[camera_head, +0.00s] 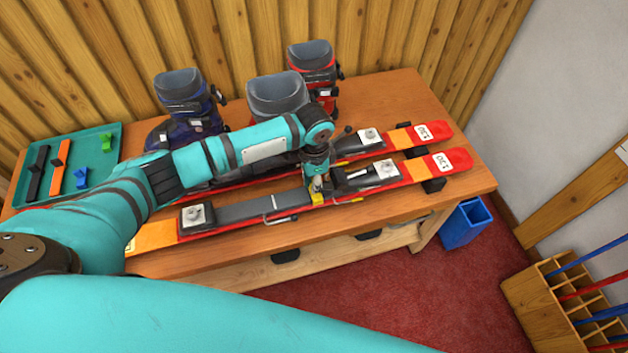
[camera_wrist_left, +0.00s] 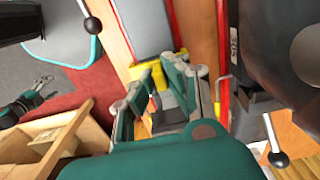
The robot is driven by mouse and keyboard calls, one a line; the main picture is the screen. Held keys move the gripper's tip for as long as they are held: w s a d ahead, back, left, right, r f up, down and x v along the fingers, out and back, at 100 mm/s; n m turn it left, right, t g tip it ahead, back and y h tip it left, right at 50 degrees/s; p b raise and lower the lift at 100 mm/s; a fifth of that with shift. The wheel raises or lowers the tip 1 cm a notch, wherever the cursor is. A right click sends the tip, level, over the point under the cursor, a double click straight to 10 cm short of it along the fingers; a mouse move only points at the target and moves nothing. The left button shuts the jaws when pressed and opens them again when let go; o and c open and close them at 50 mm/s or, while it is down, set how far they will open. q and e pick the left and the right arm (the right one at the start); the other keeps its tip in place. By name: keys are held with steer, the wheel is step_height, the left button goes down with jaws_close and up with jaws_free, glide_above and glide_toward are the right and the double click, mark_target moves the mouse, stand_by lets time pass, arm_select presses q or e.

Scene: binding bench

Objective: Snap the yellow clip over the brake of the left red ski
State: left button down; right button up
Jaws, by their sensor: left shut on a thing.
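Two red skis lie side by side on the wooden bench. The nearer red ski (camera_head: 400,172) lies along the front edge, with grey binding parts and a wire brake arm (camera_head: 280,220) at its side. The farther red ski (camera_head: 405,137) is partly hidden by my arm. My left gripper (camera_head: 318,187) points down onto the middle of the nearer ski and is shut on the yellow clip (camera_head: 318,198). In the left wrist view, yellow clip parts (camera_wrist_left: 150,72) show beside the fingers (camera_wrist_left: 172,82). Whether the clip is seated over the brake cannot be told.
A blue boot (camera_head: 183,93), a grey-topped boot (camera_head: 277,95) and a red boot (camera_head: 315,60) stand behind the skis. A blue bin (camera_head: 465,222) and a pole rack (camera_head: 530,295) stand at right.

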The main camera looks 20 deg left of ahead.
arm_select(q)
steer(key=c, duration=0.8)
jaws_free()
step_height(320, 180, up, 10)
steer(key=p, duration=1.1)
stand_by(0.4)
stand_by(0.4)
